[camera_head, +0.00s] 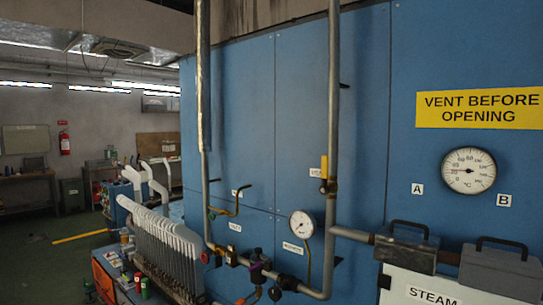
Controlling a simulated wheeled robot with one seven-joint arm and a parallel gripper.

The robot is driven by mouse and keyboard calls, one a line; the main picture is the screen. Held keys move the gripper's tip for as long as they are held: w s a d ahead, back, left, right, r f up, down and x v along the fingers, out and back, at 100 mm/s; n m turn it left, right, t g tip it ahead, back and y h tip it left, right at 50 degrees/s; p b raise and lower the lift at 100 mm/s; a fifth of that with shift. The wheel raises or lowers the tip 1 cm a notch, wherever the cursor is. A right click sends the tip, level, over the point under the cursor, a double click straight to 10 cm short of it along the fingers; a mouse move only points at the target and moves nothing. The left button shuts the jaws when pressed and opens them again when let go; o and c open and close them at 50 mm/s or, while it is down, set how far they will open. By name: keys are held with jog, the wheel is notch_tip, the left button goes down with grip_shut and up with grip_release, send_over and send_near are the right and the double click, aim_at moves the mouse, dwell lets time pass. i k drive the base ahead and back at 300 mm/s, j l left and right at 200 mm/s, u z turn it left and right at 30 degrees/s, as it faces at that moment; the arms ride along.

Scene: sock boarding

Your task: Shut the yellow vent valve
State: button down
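The yellow vent valve (324,167) is on the tall grey vertical pipe (334,100), right of the picture's middle. Its yellow handle points upward, roughly in line with the pipe, above a small brass-coloured body. A small white label beside it is too small to read. My gripper is not in this view.
A dial thermometer (468,170) and a yellow warning sign (480,108) are at right. White sock forms (170,250) stand in a row at left.

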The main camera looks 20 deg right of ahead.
aim_at(324, 189)
jog(key=i+j, duration=0.1)
jog(key=i, duration=0.5)
jog(key=i+j, duration=0.15)
jog(key=i, duration=0.45)
jog(key=i+j, duration=0.1)
jog(key=i, duration=0.5)
